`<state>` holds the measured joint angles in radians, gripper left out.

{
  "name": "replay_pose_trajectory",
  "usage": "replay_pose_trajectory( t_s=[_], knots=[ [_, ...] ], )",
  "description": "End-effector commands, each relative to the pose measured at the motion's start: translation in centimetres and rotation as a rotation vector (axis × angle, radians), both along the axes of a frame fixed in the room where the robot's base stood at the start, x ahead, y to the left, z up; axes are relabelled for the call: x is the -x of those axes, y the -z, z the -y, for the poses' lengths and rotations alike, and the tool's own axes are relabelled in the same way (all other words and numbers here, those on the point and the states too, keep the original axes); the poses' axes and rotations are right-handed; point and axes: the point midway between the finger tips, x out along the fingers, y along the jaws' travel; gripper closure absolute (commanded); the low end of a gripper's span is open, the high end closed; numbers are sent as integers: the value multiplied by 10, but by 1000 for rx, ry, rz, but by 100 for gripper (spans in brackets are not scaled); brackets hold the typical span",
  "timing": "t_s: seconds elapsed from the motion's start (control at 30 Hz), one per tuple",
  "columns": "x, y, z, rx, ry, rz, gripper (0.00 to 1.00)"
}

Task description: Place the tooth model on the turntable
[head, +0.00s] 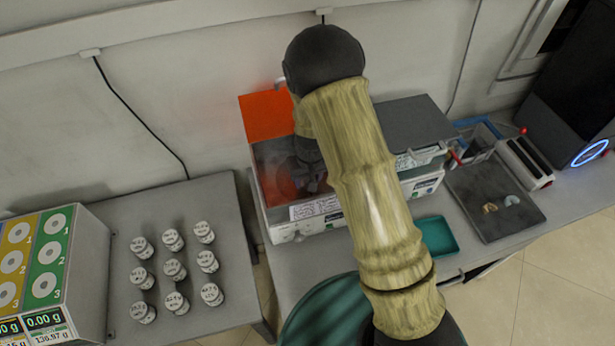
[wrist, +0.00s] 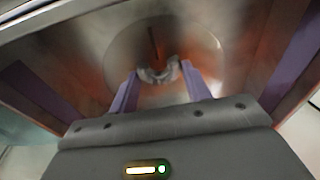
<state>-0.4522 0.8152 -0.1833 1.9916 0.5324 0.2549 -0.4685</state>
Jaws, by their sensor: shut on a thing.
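The tooth model (wrist: 160,75) is a small pale arch, seen in the wrist view between the two purple fingers of my gripper (wrist: 159,70). My gripper is shut on it. The turntable (wrist: 126,44) is a round disc inside a box-like machine, lit reddish. The model and fingertips overlap the disc's near part in the picture; I cannot tell whether the model touches it.
Machine walls stand close on both sides of my gripper. Right of the machine are a teal tray (head: 437,238) and a dark tray (head: 528,212) with two small pieces. Several white jars (head: 175,270) stand on the left table.

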Motion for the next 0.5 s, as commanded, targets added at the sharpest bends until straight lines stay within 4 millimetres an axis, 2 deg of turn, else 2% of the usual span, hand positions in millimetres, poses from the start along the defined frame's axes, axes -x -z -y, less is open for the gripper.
replay_pose_trajectory(
  t_s=[0.2, 0.23, 0.33, 0.5],
  knots=[
    [0, 3, 0, 0, 0, 0, 77],
    [0, 3, 0, 0, 0, 0, 50],
    [0, 2, 1, 0, 2, 0, 31],
    [0, 2, 2, 0, 3, 0, 30]
  ],
)
